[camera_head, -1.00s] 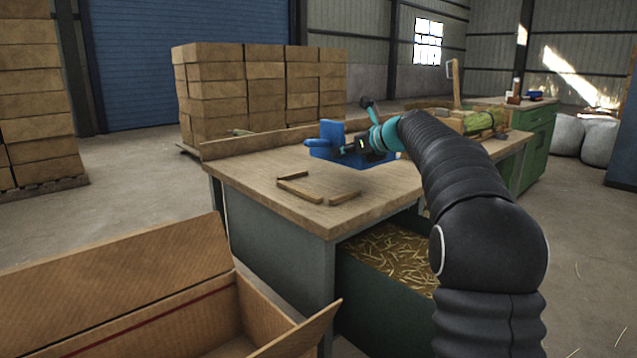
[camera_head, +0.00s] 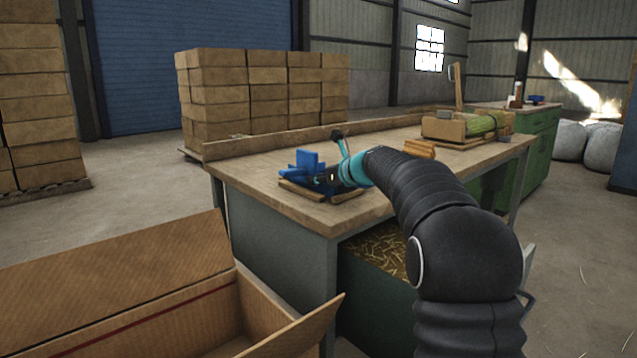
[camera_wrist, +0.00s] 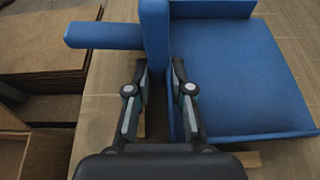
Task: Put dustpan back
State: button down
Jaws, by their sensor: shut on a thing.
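The blue dustpan (camera_head: 306,162) is at the near left corner of the workbench, low over the wooden strips (camera_head: 302,191) on the benchtop. I cannot tell whether it touches the bench. My gripper (camera_head: 326,179) is shut on the dustpan's upright back wall. In the wrist view the dustpan (camera_wrist: 235,65) has its flat pan on the right and its handle on the left, with the wall between my fingers (camera_wrist: 159,66). Small parts of the strips (camera_wrist: 250,159) show beside and below the pan; the rest is hidden under it.
The workbench (camera_head: 255,180) has a raised back board. A wooden tray (camera_head: 445,128) with green bundles is farther right on it. A bin of straw (camera_head: 375,252) stands beneath. An open cardboard box (camera_head: 130,285) is at the front left. The benchtop right of the dustpan is partly clear.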

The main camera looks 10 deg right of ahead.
jog(key=c, duration=1)
grip_release()
jog(key=shift+c, duration=0.2)
jog(key=v, duration=1.2)
jog(key=s+a+f+n+g+h, duration=0.1)
jog(key=s+a+f+n+g, duration=0.2)
jog(key=s+n, duration=0.55)
jog(key=s+a+f+n+h, duration=0.25)
jog(key=s+f+n, duration=0.2)
jog(key=s, duration=0.75)
jog(key=s+d+f+n+g+h, duration=0.1)
jog(key=s+f+n+h, duration=0.1)
jog(key=s+f+n, duration=0.4)
jog(key=s+d+f+n+g+h, duration=0.1)
jog(key=s+f+n, duration=0.6)
jog(key=s, duration=0.9)
jog(key=d+n, duration=0.1)
jog(key=n, duration=0.2)
jog(key=shift+s+d+f+g+h, duration=0.15)
jog(key=shift+s+f+g+h, duration=0.1)
jog(key=shift+g+h, duration=0.1)
